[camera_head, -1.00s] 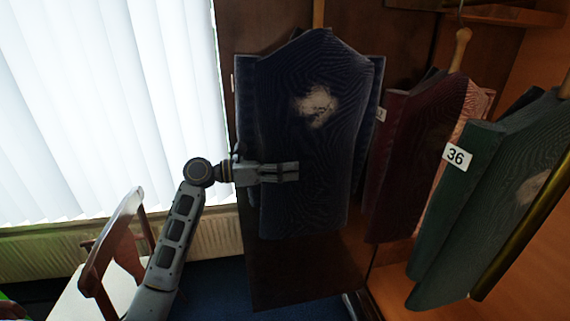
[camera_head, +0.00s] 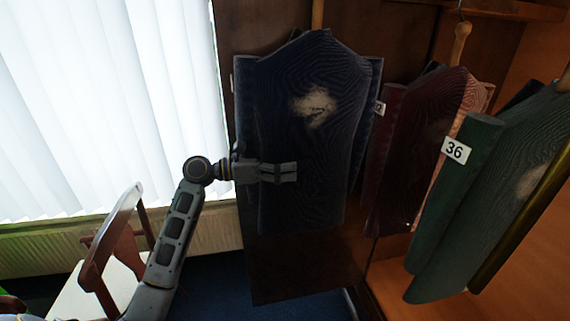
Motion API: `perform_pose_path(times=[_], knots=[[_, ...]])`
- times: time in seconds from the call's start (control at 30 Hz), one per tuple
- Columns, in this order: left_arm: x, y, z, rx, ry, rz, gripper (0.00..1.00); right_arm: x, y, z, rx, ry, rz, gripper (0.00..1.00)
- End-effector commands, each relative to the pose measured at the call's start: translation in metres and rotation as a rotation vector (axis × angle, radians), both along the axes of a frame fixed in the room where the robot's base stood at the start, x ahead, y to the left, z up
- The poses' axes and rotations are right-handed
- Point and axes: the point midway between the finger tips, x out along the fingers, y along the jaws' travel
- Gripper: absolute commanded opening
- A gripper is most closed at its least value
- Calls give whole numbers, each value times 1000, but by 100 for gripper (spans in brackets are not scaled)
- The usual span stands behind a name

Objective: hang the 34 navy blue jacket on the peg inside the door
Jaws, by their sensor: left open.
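A navy blue jacket (camera_head: 311,135) with a pale patch on its upper front hangs against the dark open door (camera_head: 310,265). Its number is not readable, and the peg behind it is hidden. My left gripper (camera_head: 292,172) is open in front of the jacket's lower middle, fingers pointing right. I cannot tell whether the fingers touch the cloth. My right gripper is not in view.
A maroon jacket (camera_head: 408,150) and a green jacket tagged 36 (camera_head: 480,190) hang in the wardrobe at the right. A brass rail (camera_head: 522,225) stands at the far right. A wooden chair (camera_head: 115,235) is at the lower left, before white blinds (camera_head: 105,110).

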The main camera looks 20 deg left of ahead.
Motion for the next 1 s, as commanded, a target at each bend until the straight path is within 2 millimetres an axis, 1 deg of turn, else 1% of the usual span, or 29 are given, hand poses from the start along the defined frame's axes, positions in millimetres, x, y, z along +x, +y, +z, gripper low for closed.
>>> perform_pose_path(times=[0.13,0.2,0.47,0.67,1.0], knots=[[0,0,-1,0,1,0,77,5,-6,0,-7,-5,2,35],[0,0,-2,2,4,0,77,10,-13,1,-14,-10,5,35],[-4,7,-2,2,4,1,77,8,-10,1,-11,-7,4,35],[-14,21,-2,3,3,1,77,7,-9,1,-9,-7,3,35],[-35,53,-1,1,2,1,77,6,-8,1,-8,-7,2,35]])
